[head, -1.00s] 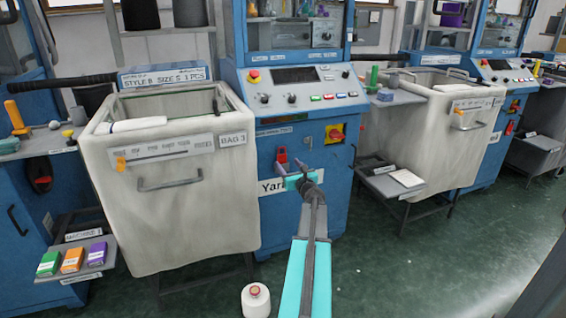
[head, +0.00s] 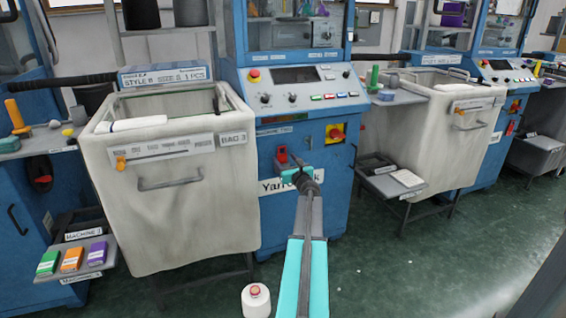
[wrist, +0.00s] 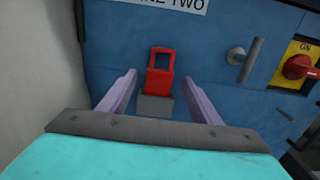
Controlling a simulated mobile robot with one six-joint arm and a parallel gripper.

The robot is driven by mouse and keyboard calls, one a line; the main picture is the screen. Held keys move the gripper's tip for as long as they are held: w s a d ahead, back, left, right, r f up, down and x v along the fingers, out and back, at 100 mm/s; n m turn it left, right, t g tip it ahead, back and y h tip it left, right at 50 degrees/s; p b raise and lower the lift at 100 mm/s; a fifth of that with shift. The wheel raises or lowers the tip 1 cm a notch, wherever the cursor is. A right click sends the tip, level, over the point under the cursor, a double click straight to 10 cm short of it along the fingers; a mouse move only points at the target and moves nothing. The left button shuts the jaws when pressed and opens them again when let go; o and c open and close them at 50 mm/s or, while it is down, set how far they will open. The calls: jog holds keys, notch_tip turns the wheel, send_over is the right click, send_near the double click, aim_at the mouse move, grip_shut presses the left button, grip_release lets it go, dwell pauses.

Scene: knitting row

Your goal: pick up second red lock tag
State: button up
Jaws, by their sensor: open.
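A red lock tag (wrist: 159,74) with a square loop at its top stands upright in a small grey holder (wrist: 155,106) on the blue machine front, seen in the wrist view. In the head view the red tag (head: 282,154) shows just above my gripper (head: 296,168). In the wrist view my gripper (wrist: 168,92) is open, with one purple finger on each side of the tag's lower part and holder. I see gaps between the fingers and the tag. Whether the fingertips reach the tag's depth I cannot tell.
A red rotary switch on a yellow plate (wrist: 301,64) and a grey handle (wrist: 240,56) sit right of the tag. A cream bag bin (head: 190,215) stands close on the left. A white canister (head: 256,300) is on the floor. Open green floor (head: 400,275) lies right.

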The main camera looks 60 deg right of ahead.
jog(key=shift+w+d, duration=0.35)
jog(key=shift+w, duration=0.05)
dwell(0.4)
jog(key=c, duration=1.2)
jog(key=shift+r+p, duration=0.3)
jog(key=shift+r, duration=0.55)
jog(key=r, duration=0.1)
jog(key=r+p, duration=0.1)
jog(key=r, duration=0.3)
jog(key=shift+s+a+r, duration=0.2)
jog(key=shift+s+a, duration=0.05)
jog(key=p+v, duration=0.1)
jog(key=v, duration=1.6)
jog(key=shift+s+a, duration=0.1)
